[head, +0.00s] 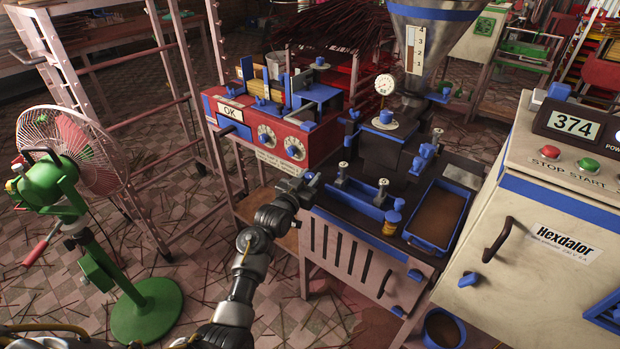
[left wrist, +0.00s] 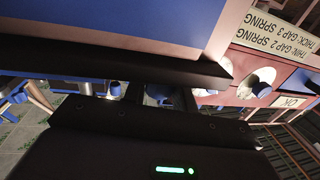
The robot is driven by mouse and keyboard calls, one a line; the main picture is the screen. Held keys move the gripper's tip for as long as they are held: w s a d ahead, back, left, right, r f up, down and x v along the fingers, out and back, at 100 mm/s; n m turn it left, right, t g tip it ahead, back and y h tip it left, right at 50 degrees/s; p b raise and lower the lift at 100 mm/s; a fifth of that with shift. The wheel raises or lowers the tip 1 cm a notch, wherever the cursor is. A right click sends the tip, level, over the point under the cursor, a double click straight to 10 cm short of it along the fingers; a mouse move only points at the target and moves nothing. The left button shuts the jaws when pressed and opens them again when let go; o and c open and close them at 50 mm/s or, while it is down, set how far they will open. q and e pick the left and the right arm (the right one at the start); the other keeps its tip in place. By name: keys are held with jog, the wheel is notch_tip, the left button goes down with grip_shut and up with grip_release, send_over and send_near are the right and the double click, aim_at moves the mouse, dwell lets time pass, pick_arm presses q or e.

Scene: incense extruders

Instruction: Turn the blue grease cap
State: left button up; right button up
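A short brass cylinder with a blue cap (head: 392,216), which looks like the grease cap, stands at the front of the dark extruder, beside the blue-rimmed tray. My left gripper (head: 311,182) is at the extruder's left front corner, left of that cap and clearly apart from it. In the left wrist view, the two dark fingers (left wrist: 162,95) stand apart, with a small blue part seen in the gap; I cannot tell which part it is. I see nothing held. My right gripper is not in view.
The red control box (head: 268,135) with dials stands close behind my left gripper. A blue-rimmed tray (head: 462,212) and the cream Hexdalor cabinet (head: 535,215) stand right of the cap. A green fan (head: 70,170) stands at left. Open floor lies between fan and extruder.

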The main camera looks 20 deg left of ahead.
pick_arm(q)
jog(key=shift+c, duration=1)
jog(key=shift+m+h, duration=0.4)
jog(key=shift+h, duration=0.1)
